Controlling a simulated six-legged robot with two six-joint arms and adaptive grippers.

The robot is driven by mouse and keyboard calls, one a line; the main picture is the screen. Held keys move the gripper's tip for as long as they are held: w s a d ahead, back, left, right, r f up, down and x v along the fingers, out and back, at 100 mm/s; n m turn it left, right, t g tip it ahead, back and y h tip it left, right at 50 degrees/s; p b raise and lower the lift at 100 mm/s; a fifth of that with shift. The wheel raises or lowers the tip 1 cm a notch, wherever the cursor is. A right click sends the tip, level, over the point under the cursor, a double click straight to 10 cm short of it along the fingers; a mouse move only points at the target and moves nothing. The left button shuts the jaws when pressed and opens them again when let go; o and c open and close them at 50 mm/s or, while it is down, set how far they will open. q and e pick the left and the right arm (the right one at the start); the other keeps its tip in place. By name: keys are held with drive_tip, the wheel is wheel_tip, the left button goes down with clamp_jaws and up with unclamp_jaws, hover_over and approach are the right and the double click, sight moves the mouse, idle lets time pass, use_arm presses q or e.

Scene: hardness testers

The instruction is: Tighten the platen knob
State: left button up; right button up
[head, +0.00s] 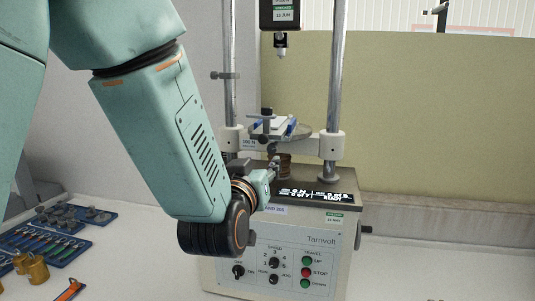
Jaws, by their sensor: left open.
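The tester (285,245) is a grey box with a labelled front panel and two upright steel columns. A dark clamp-like part and a blue-edged piece (262,127) are on the platen. I cannot tell for sure which part is the platen knob; a brownish cylinder (285,165) stands below the platen. My left gripper (274,165) is in front of the tester, just below the platen and beside that cylinder. It is small, partly hidden by my wrist, and open. My right gripper is out of view.
A dark head with a pointed tip (280,42) hangs above the platen. The display (316,195) is below my gripper. Blue trays (50,235) with small tools and brass weights (36,268) are at the left. The white bench (420,265) is clear at the right.

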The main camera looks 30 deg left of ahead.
sight(271, 150)
use_arm(q)
drive_tip(key=x, duration=0.3)
drive_tip(key=p+x, duration=0.1)
drive_tip(key=x, duration=0.3)
drive_tip(key=shift+w+a+r, duration=0.1)
drive_tip(key=shift+w+r, duration=0.05)
drive_tip(key=shift+r, duration=0.1)
drive_tip(key=shift+w+d+r, duration=0.1)
drive_tip(key=shift+w+d, duration=0.15)
drive_tip(key=shift+w, duration=0.1)
drive_tip(key=shift+a, duration=0.25)
drive_tip(key=c, duration=0.3)
drive_tip(key=shift+d, duration=0.2)
drive_tip(key=c, duration=0.4)
drive_tip(key=shift+a, duration=0.1)
clamp_jaws()
